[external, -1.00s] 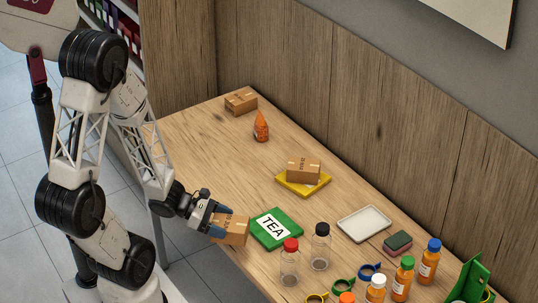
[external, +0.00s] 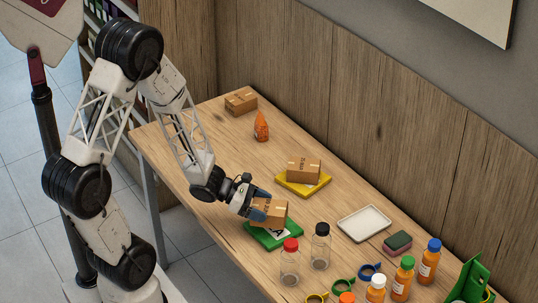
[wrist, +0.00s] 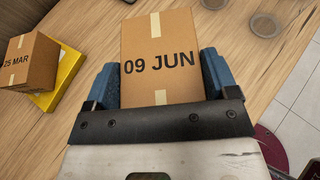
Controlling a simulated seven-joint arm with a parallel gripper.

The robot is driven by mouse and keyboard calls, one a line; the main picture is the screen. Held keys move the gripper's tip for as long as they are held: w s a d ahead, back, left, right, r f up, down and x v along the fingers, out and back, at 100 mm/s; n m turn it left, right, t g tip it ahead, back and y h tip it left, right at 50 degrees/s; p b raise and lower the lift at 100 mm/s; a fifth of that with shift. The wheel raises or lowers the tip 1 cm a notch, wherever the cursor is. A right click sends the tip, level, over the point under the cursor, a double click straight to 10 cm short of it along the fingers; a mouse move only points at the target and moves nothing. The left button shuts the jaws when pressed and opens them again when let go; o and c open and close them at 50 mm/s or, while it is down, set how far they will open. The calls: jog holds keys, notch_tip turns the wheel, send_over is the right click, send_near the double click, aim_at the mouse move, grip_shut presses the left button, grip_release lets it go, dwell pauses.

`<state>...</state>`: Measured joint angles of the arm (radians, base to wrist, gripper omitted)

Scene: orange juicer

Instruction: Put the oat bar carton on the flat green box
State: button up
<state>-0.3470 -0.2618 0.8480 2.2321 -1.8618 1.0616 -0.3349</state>
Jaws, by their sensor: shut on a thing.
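My gripper (external: 262,203) is shut on a brown cardboard carton (external: 272,212). In the wrist view the carton (wrist: 158,35) sits between the blue fingers and reads "09 JUN"; no oat bar wording is legible. The held carton is over the flat green box (external: 286,236), which lies on the table and shows a partly covered white label. I cannot tell whether the carton touches the green box. The green box is hidden in the wrist view. A similar carton (external: 304,169), marked "25 MAR" in the wrist view (wrist: 28,62), rests on a flat yellow box (external: 290,186).
Another brown carton (external: 240,101) and an orange item (external: 261,126) stand at the table's far end. A red-capped jar (external: 290,262) and a black-capped jar (external: 320,247) stand close by the green box.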

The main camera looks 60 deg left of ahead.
jog(key=shift+w+f, duration=0.1)
jog(key=shift+w, duration=0.75)
jog(key=shift+f, duration=1.75)
jog(key=shift+f, duration=0.1)
jog(key=o, duration=0.9)
jog(key=shift+v, duration=6.1)
